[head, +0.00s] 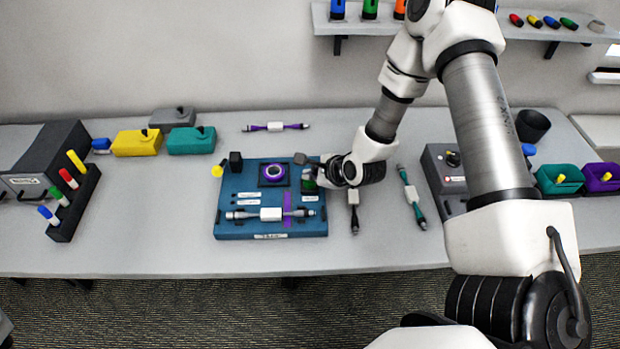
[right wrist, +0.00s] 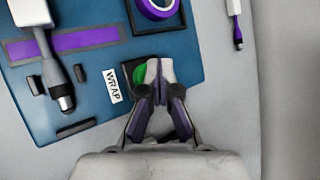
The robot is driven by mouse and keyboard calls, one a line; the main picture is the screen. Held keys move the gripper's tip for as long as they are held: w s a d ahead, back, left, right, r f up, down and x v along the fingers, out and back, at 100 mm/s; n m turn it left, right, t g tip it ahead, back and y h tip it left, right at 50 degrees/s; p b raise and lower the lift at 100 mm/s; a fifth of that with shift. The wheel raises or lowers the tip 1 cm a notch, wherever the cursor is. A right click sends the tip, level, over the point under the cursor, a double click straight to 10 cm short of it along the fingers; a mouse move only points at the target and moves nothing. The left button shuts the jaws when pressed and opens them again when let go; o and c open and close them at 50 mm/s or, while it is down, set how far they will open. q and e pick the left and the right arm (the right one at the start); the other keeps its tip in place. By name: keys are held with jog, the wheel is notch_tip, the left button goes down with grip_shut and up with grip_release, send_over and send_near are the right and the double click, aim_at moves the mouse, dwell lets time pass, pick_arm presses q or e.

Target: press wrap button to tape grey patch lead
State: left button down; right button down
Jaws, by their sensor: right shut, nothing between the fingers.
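A blue taping station (head: 232,190) lies on the table. A grey patch lead (head: 243,215) with a white label rests across it, and a strip of purple tape (head: 287,205) runs crosswise at it. In the right wrist view the lead's plug end (right wrist: 62,88) lies on the station beside the purple strip (right wrist: 85,40). The green wrap button (right wrist: 139,76) is partly hidden by my right gripper (right wrist: 157,66), whose shut, empty fingertips are over or against it; contact cannot be told. The gripper also shows in the head view (head: 312,176). My left gripper is not in view.
A purple tape roll (head: 273,171) sits at the station's back. Other leads (head: 354,210), (head: 412,197) and (head: 275,127) lie on the table. A marker rack (head: 75,204) stands left; a grey box (head: 441,180) and coloured bins (head: 557,182) stand right. The table's front strip is clear.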

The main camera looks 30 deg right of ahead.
aim_at(311, 182)
jog(key=shift+r+p, duration=0.65)
jog(key=shift+r, duration=0.4)
jog(key=shift+w+r+p, duration=0.1)
jog(key=shift+r+p, duration=0.25)
jog(key=shift+r, duration=0.15)
notch_tip(311, 182, up, 5)
jog(key=p, duration=0.2)
jog(key=shift+p, duration=0.35)
